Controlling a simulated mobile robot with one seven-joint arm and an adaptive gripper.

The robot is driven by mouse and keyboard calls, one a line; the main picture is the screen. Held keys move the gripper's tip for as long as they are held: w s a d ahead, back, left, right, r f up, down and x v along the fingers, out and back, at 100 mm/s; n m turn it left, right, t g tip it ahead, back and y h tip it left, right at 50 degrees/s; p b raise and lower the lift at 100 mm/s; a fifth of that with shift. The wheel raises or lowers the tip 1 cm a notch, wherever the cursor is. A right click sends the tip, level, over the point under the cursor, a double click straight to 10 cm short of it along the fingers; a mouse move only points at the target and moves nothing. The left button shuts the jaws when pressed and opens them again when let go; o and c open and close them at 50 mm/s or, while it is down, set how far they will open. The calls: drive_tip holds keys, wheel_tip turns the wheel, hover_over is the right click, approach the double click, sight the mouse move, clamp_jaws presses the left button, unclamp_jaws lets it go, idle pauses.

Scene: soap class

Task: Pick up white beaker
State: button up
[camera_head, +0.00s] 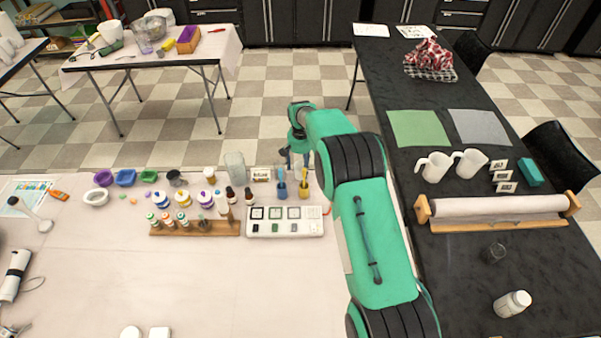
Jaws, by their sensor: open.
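Two white handled pitchers, (433,167) and (468,163), stand side by side on the black table at right and look most like white beakers. A pale, clear beaker-like container (235,167) stands at the back of the beige table. I cannot tell for sure which is the white beaker. My gripper (296,160) is open and empty, pointing down near the beige table's back edge. It is right of the clear container and left of the pitchers, apart from both. The fingertips are small and partly unclear.
My green arm crosses between the beige table (200,280) and the black table (455,280). Bottles, a wooden rack (190,229) and a white tray (285,232) crowd the beige table's back. A paper roll (497,206) lies before the pitchers. The beige table's front is mostly clear.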

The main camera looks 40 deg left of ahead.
idle(0.3)
drive_tip(key=c, duration=1.1)
drive_tip(key=shift+r+p, duration=0.55)
drive_tip(key=shift+r, duration=4.5)
